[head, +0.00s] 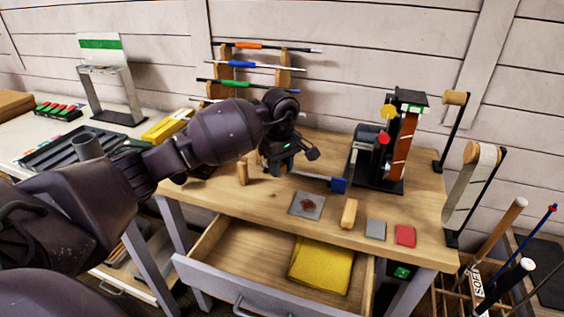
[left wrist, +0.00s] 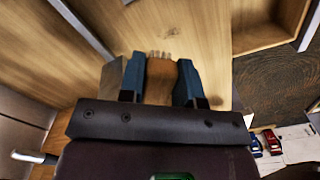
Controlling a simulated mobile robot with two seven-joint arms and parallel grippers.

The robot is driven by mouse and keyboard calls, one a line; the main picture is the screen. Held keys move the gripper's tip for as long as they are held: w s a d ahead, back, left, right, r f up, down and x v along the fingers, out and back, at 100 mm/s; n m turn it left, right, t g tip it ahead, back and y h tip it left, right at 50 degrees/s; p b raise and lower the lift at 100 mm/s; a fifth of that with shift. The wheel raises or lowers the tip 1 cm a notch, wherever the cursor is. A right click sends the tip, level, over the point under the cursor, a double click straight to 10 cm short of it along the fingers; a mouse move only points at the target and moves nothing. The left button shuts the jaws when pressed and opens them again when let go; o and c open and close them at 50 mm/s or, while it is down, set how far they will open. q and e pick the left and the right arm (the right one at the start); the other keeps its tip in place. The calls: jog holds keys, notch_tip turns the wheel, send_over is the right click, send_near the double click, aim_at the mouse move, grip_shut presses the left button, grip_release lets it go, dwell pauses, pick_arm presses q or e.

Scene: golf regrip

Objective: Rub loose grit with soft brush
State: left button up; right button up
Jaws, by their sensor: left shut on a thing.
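My left gripper (head: 279,167) is over the back middle of the wooden workbench (head: 270,190). In the left wrist view its two blue-grey fingers (left wrist: 160,78) are shut on a wooden-handled brush (left wrist: 158,90). Pale bristle tips show at the brush's far end. In the head view the brush is mostly hidden by the gripper. A grey square plate (head: 298,212) with a reddish-brown patch (head: 307,204), which may be the grit, lies on the bench to the right and in front of the gripper, apart from it. My right gripper is not in view.
A wooden block (head: 349,213), a grey block (head: 376,229) and a red block (head: 405,236) lie at front right. A wooden peg (head: 242,171) stands left of the gripper. A black stand (head: 379,170) is behind. The open drawer (head: 220,266) holds a yellow cloth (head: 320,265).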

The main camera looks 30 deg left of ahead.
aim_at(280, 195)
pick_arm(q)
notch_tip(280, 195, down, 3)
jog(key=shift+b, duration=0.4)
jog(key=shift+f, duration=0.7)
jog(key=shift+f+b, duration=0.15)
jog(key=shift+b, duration=0.15)
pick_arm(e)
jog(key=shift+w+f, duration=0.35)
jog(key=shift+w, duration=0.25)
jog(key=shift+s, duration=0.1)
pick_arm(q)
jog(key=shift+f+b, duration=0.55)
jog(key=shift+f, duration=0.4)
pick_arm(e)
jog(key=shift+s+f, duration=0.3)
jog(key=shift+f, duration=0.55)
